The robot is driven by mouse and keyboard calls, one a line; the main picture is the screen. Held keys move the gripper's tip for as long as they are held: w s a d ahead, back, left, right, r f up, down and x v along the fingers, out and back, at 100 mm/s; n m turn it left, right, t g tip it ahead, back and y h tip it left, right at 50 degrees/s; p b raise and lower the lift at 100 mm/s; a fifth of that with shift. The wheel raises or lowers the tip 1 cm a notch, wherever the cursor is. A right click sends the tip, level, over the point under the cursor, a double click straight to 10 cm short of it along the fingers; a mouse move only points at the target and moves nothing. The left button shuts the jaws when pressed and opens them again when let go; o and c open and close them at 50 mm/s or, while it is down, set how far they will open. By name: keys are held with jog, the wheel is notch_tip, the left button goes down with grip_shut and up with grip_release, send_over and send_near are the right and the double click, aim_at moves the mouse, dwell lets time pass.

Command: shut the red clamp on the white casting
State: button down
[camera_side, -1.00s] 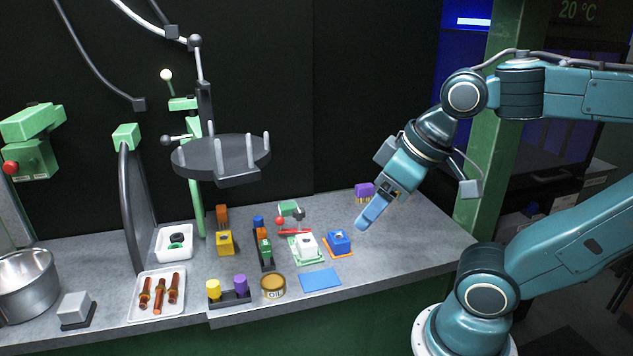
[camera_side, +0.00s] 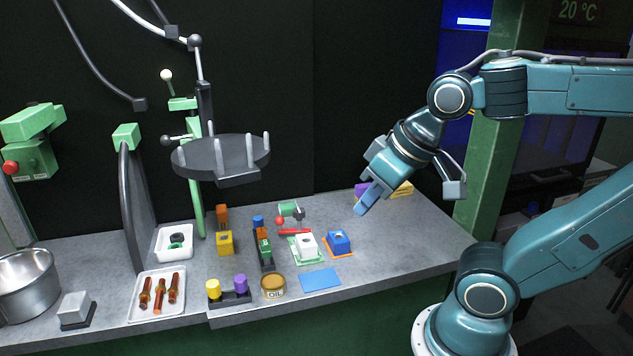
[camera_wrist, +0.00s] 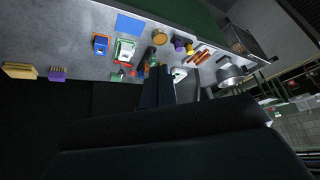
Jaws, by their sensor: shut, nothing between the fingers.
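The white casting (camera_side: 308,246) sits on a green base on the bench, left of a blue block (camera_side: 338,241). It also shows in the wrist view (camera_wrist: 125,50). A red bar (camera_side: 294,231), which looks like the red clamp's arm, lies just behind the casting; whether it touches the casting I cannot tell. It also shows in the wrist view (camera_wrist: 124,64). My gripper (camera_side: 360,208) is shut and empty, above the bench, to the right of and behind the casting and apart from it.
A green-and-grey fixture with a red ball (camera_side: 280,220) stands behind the red bar. A blue sheet (camera_side: 320,279) and an oil tin (camera_side: 273,286) lie in front. A purple brush (camera_wrist: 57,73) and a yellow brush (camera_wrist: 20,70) are at the back right. The right bench is clear.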

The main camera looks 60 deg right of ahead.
jog(key=w+d+f+m+h, duration=0.1)
jog(key=w+d+f+m, duration=0.5)
jog(key=w+m, duration=0.3)
jog(key=w+d+f+m+t+h, duration=0.1)
jog(key=w+d+f+m+h, duration=0.1)
jog(key=w+d+f+m, duration=0.5)
jog(key=shift+w+f+m+t, duration=0.3)
jog(key=shift+w+f+m, duration=0.8)
jog(key=shift+m, duration=1.8)
jog(key=shift+w+d, duration=0.15)
jog(key=x, duration=0.7)
jog(key=d+r+x, duration=0.1)
jog(key=x, duration=0.3)
jog(key=shift+w+f, duration=0.3)
jog(key=shift+w, duration=0.3)
jog(key=shift+w+d+f, duration=0.1)
jog(key=shift+w+d, duration=0.3)
jog(key=shift+w, duration=0.35)
